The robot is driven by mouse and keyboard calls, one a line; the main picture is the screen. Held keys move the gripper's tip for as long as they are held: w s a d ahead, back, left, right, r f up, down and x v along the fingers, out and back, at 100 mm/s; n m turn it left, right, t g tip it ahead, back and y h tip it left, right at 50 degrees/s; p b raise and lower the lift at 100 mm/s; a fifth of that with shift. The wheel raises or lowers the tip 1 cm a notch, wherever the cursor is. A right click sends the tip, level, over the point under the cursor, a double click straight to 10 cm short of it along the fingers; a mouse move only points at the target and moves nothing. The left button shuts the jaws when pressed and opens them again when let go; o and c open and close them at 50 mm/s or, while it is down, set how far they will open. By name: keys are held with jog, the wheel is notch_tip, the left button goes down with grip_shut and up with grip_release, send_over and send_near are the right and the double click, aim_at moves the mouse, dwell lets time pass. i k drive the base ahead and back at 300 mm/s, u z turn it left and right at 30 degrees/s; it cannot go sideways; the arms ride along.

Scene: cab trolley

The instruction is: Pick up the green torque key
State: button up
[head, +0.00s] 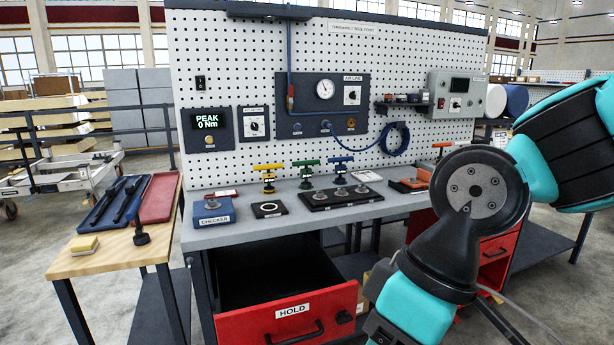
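The green torque key (306,172) stands upright on the grey workbench (228,236), its T-shaped handle at the top. It is at the rear left corner of a black tray (318,206); I cannot tell whether its foot is on the tray or behind it. A yellow key (268,174) stands to its left and a blue key (341,168) to its right. My teal and black arm fills the right side of the head view, well apart from the green key. I cannot see my gripper's fingers.
A red drawer (285,320) labelled HOLD stands open below the bench front. A blue CHECKER block (213,214) sits at the bench's left. A pegboard (240,75) with panels rises behind. A wooden side table (110,261) holding trays stands left. The bench's front strip is clear.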

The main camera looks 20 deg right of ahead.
aim_at(306, 174)
jog(key=z, duration=0.95)
jog(key=i, duration=2.8)
jog(key=u, duration=2.75)
